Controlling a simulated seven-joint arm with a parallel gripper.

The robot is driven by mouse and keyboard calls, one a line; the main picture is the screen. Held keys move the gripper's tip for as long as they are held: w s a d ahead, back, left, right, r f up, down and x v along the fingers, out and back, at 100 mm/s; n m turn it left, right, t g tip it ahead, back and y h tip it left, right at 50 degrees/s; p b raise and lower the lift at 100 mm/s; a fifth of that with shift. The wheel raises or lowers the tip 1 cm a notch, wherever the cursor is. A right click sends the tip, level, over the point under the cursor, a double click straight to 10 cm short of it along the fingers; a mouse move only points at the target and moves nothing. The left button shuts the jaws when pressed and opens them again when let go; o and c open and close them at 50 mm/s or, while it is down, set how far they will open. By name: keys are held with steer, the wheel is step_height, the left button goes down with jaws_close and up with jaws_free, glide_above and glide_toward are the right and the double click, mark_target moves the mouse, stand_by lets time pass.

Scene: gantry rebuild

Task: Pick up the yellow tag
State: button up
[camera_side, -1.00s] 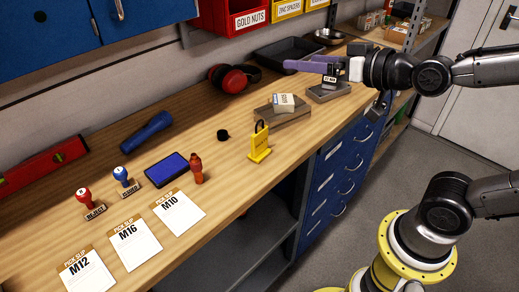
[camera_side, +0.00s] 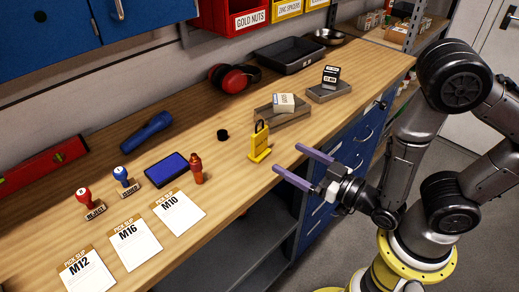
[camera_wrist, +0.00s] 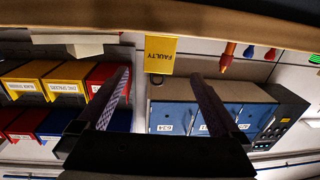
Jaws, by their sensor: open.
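The yellow tag (camera_side: 259,145) stands upright on the bench near its front edge, with a dark loop at its top. In the wrist view the yellow tag (camera_wrist: 160,55) shows the word FAULTY and appears between the fingers, beyond their tips. My gripper (camera_side: 288,158) is open and empty, at the bench's front edge to the right of the tag. Its two purple fingers point toward the tag without touching it. The open fingers of my gripper (camera_wrist: 159,75) also show in the wrist view.
A small black cap (camera_side: 222,135) lies nearby. The bench between tag and gripper is clear.

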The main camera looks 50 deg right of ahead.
mark_target(261, 142)
steer(key=w, duration=0.5)
steer(key=w+a, duration=0.1)
steer(key=w, duration=0.2)
steer(key=shift+w+r, duration=0.1)
steer(key=shift+w, duration=2.85)
steer(key=c, duration=1.4)
